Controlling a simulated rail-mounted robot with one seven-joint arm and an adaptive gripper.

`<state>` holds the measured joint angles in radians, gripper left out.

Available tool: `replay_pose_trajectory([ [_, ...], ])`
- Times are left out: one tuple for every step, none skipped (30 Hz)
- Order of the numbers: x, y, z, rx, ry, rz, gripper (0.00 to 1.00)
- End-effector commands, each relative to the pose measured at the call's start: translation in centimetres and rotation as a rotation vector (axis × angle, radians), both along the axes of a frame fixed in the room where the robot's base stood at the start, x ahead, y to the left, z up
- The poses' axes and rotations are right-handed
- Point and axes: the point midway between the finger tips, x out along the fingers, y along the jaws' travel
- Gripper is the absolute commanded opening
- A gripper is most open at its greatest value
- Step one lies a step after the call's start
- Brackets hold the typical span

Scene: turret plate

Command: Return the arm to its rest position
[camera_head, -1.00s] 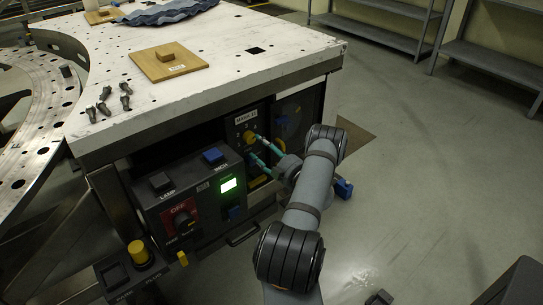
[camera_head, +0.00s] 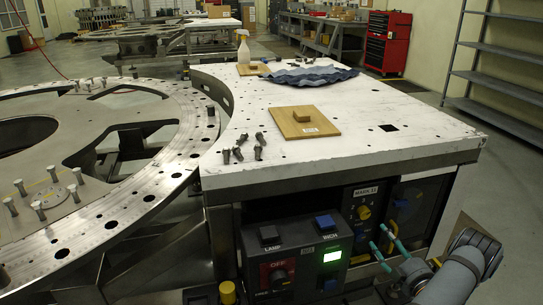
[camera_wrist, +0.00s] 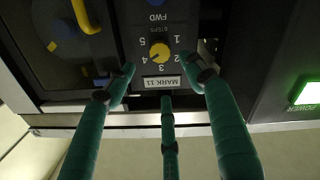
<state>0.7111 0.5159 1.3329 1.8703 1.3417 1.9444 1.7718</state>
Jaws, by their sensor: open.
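My gripper (camera_head: 384,236) has green fingers and is open and empty in front of the control panel at the lower right of the head view. In the wrist view my gripper (camera_wrist: 160,78) shows its fingers spread, with nothing held between them. The yellow step knob (camera_head: 364,212) sits on the panel just beyond the fingers. In the wrist view the panel is upside down, and the knob (camera_wrist: 159,52) stands ahead, framed between the two outer fingers and apart from them. My grey arm reaches in from the lower right corner; most of it is out of view.
The white tabletop (camera_head: 350,150) overhangs the panel and holds bolts (camera_head: 238,154) and a wooden board (camera_head: 303,122). A grey shelf (camera_head: 510,50) stands back right.

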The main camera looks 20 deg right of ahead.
Motion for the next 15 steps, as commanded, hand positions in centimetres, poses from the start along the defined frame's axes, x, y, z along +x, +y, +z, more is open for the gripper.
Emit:
replay_pose_trajectory([
  [0.4, 0.1, 0.0, -0.002, 0.000, 0.004, 0.54],
  [0.6, 0.1, 0.0, -0.003, 0.000, 0.004, 0.54],
  [1.1, 0.0, 0.0, -0.002, 0.000, 0.004, 0.54],
  [1.5, 0.0, 0.0, -0.002, 0.000, 0.004, 0.54],
  [1.9, 0.0, 0.0, -0.003, -0.001, 0.005, 0.54],
  [2.6, 0.0, 0.0, -0.003, 0.000, 0.006, 0.54],
  [3.2, 0.0, 0.0, -0.003, 0.000, 0.006, 0.54],
  [3.8, 0.0, 0.0, -0.004, 0.000, 0.006, 0.54],
  [4.6, -0.1, 0.0, -0.004, 0.000, 0.006, 0.54],
  [5.2, -0.1, 0.0, -0.004, 0.000, 0.006, 0.54],
  [5.7, -0.2, 0.0, -0.005, -0.001, 0.005, 0.54],
  [6.6, -0.2, 0.0, -0.004, -0.001, 0.005, 0.54],
  [7.2, -0.2, 0.0, -0.004, -0.002, 0.005, 0.54],
  [7.7, -0.3, 0.0, -0.004, -0.002, 0.004, 0.54],
  [8.4, -0.4, 0.0, -0.004, -0.002, 0.004, 0.54],
])
